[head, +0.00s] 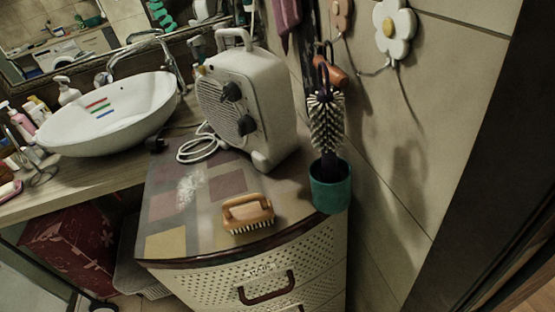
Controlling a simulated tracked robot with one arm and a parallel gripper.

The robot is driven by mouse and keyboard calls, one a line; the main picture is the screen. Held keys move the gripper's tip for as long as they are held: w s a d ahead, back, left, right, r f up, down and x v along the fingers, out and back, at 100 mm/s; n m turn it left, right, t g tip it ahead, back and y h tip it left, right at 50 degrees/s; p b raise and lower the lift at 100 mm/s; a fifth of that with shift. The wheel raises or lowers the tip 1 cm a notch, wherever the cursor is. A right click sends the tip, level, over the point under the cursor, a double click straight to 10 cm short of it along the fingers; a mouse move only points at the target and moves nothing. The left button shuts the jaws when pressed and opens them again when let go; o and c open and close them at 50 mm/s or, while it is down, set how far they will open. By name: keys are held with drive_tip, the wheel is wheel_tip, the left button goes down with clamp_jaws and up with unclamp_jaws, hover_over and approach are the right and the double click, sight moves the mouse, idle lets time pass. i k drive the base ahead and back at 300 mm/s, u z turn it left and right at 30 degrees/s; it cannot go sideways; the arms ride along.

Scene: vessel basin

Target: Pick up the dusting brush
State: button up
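A tall brush with a dark handle and pale and dark bristles (327,122) stands upright in a teal cup (331,190) at the right front corner of the drawer cabinet. A wooden scrub brush with an arched handle (248,213) lies bristles down near the cabinet's front edge. I cannot tell for sure which of these is the dusting brush. A brown object hangs just behind the top of the tall brush. My gripper is not in view.
The cabinet top (161,206) also holds a grey fan heater (250,97) with a coiled white cable. A white basin (112,112) and several bottles stand left. The tiled wall (395,175) with hanging flower decorations (394,27) is close on the right.

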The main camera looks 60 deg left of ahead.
sight(238, 217)
drive_tip(key=u, duration=0.05)
drive_tip(key=k, duration=1.05)
drive_tip(key=u, duration=0.35)
drive_tip(key=i, duration=1)
